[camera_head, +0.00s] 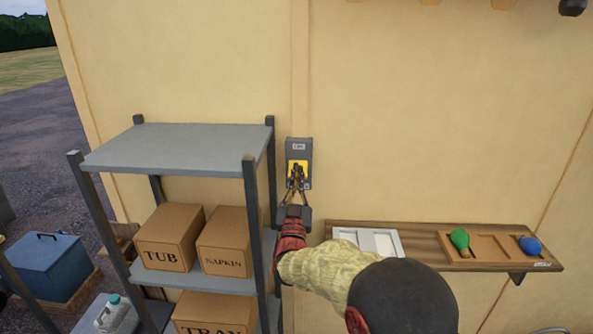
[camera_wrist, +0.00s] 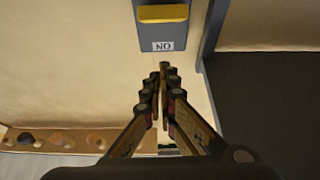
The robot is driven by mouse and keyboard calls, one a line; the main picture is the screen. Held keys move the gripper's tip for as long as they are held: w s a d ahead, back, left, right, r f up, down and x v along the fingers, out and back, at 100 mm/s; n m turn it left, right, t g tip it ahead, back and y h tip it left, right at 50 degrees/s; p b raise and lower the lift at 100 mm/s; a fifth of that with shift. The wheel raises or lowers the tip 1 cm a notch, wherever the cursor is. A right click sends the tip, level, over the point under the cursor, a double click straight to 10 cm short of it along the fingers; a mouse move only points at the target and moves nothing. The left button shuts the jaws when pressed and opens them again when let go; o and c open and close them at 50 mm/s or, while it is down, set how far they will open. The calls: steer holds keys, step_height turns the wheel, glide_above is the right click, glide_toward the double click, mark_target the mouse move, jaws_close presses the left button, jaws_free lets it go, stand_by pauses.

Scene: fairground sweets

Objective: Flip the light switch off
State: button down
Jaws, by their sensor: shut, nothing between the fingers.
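The light switch is a grey wall box (camera_head: 305,144) with a yellow part and a small white label near its top. In the wrist view, the box (camera_wrist: 150,30) shows a yellow bar-shaped lever (camera_wrist: 163,13) and an upside-down label reading ON. My gripper (camera_head: 298,168) is in front of the box in the head view, partly covering the yellow part. In the wrist view, its fingertips (camera_wrist: 164,68) are together, empty and apart from the lever in the picture. I cannot tell whether they touch the box.
A grey shelf rack (camera_head: 180,148) with cardboard boxes stands close on the left. A wooden wall shelf (camera_head: 425,240) on the right holds a white tray (camera_head: 349,236), a green item (camera_head: 460,240) and a blue item (camera_head: 530,245).

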steer(key=s+f, duration=0.4)
steer(key=f, duration=0.1)
steer(key=shift+s+a, duration=0.15)
steer(key=shift+s, duration=0.15)
steer(key=shift+f, duration=0.2)
